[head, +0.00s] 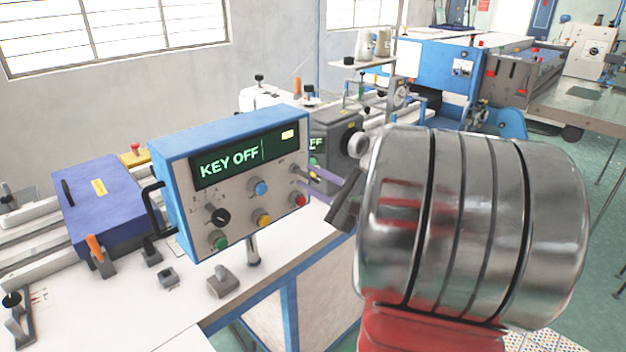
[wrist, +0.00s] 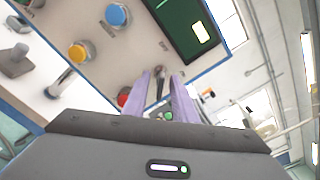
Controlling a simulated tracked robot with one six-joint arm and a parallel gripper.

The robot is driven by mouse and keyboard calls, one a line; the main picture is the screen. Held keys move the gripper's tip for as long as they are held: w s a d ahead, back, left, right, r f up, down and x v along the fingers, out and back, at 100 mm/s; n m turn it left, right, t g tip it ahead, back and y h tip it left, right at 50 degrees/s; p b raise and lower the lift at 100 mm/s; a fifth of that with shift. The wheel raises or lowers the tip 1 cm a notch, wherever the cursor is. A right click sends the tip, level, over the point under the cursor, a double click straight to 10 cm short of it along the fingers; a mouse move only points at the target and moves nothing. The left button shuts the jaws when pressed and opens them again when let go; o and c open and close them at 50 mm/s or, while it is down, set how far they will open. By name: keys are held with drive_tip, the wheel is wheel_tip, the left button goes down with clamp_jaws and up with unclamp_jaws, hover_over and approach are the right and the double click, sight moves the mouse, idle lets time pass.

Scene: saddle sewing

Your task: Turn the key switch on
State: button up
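The blue-framed control box (head: 236,180) stands on the white machine table. Its green display (head: 245,155) reads "KEY OFF". The small dark key switch (head: 299,170) is at the right of its panel, above the red button (head: 299,200). In the wrist view the key (wrist: 160,80) shows between the two purple fingers of my gripper (wrist: 161,80). The fingers are apart, with a gap on each side of the key. In the head view my gripper (head: 314,180) is at the panel's right edge, partly hidden by my arm.
Blue, yellow (head: 262,219) and green buttons and a black knob (head: 217,217) are on the same panel. A grey machine head (head: 335,125) stands just behind the box. A purple-blue box (head: 100,205) is at the left.

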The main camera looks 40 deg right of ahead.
drive_tip(key=shift+c, duration=0.4)
clamp_jaws()
drive_tip(key=shift+m, duration=0.4)
drive_tip(key=m, duration=1.2)
drive_tip(key=shift+d+f, duration=0.1)
drive_tip(key=m, duration=0.5)
drive_tip(key=shift+d, duration=0.1)
